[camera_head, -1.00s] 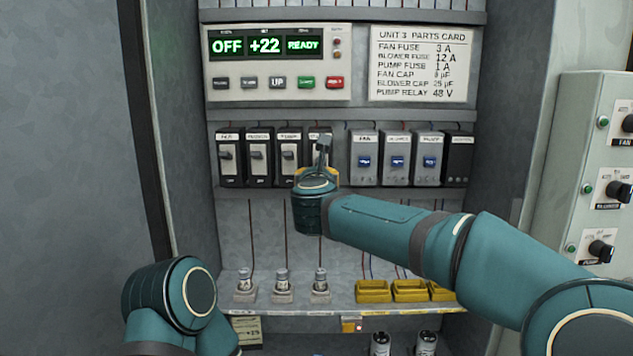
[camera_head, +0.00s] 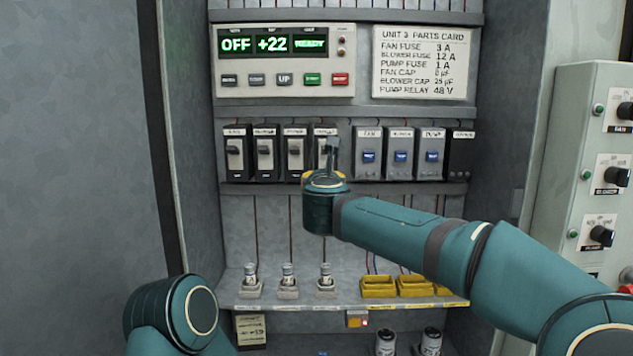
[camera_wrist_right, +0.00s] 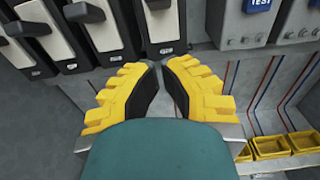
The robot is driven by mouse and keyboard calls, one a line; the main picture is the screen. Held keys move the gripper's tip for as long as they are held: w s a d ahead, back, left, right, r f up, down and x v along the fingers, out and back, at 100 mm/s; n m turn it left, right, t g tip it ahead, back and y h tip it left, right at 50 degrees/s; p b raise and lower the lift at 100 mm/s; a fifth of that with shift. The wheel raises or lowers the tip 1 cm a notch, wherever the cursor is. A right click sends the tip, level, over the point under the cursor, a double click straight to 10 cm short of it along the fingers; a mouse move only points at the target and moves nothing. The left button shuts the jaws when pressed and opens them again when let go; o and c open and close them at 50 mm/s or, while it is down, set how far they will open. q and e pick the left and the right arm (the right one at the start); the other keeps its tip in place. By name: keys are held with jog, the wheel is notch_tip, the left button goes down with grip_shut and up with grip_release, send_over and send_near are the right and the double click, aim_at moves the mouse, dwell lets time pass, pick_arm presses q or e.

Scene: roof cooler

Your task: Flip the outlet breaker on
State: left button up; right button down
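A row of dark breakers with pale faceplates and black levers sits left of centre in the head view. The fourth breaker (camera_head: 322,138) is partly hidden by my right gripper, and its small label is unreadable. That breaker's pale face and lever also show at the top of the right wrist view (camera_wrist_right: 160,30). My right gripper (camera_wrist_right: 162,65) has yellow fingers with black pads. Its tips are nearly together just below that breaker, with nothing visible between them. Contact with the lever cannot be told. My left arm shows at lower left, but its gripper is out of view.
Grey modules with blue buttons (camera_head: 400,157) stand right of the breakers. Above are a display panel (camera_head: 285,92) reading OFF, +22, READY and a parts card (camera_head: 420,62). Below, a shelf (camera_head: 345,303) holds fuses and yellow sockets (camera_head: 378,287). A knob box (camera_head: 570,150) stands at right.

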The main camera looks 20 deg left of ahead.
pick_arm(q)
jog(key=shift+s+p, duration=0.1)
jog(key=shift+p, duration=0.35)
pick_arm(e)
jog(key=s+d+r, duration=0.2)
jog(key=s+r, duration=0.4)
jog(key=s, duration=0.1)
jog(key=shift+r, duration=0.25)
pick_arm(q)
jog(key=shift+s, duration=0.1)
pick_arm(e)
jog(key=shift+s, duration=0.1)
